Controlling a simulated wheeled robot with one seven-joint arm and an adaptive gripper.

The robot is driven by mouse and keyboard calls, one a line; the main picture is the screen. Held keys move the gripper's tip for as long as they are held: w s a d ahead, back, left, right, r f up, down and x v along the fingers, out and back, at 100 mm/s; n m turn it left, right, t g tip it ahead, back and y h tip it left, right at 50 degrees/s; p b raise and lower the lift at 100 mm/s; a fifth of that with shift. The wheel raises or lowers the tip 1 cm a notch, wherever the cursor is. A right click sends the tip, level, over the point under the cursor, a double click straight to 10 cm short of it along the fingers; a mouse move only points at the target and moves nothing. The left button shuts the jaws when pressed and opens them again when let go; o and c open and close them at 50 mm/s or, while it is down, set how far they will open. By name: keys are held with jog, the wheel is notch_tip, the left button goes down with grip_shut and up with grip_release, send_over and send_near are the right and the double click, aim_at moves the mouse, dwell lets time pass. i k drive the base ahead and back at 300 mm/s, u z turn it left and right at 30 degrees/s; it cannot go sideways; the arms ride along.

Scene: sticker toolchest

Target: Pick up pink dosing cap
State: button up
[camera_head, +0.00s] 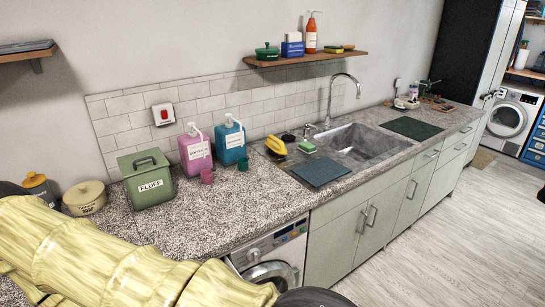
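The pink dosing cap (207,176) is a small cup on the speckled countertop (215,217). It stands just in front of the pink jug (194,150), which has a white pump and label. A similar teal cap (243,164) stands to its right, in front of the blue jug (230,145). My pale yellow arm crosses the lower left of the view, nearer than the cap and apart from it in the picture. My gripper's fingers do not show.
A green FLUFF tin (147,178) stands left of the pink jug. A dark mat (319,172) and the sink (352,146) lie to the right. The counter in front of the caps is clear.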

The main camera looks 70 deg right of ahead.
aim_at(207, 176)
jog(key=z, duration=1.75)
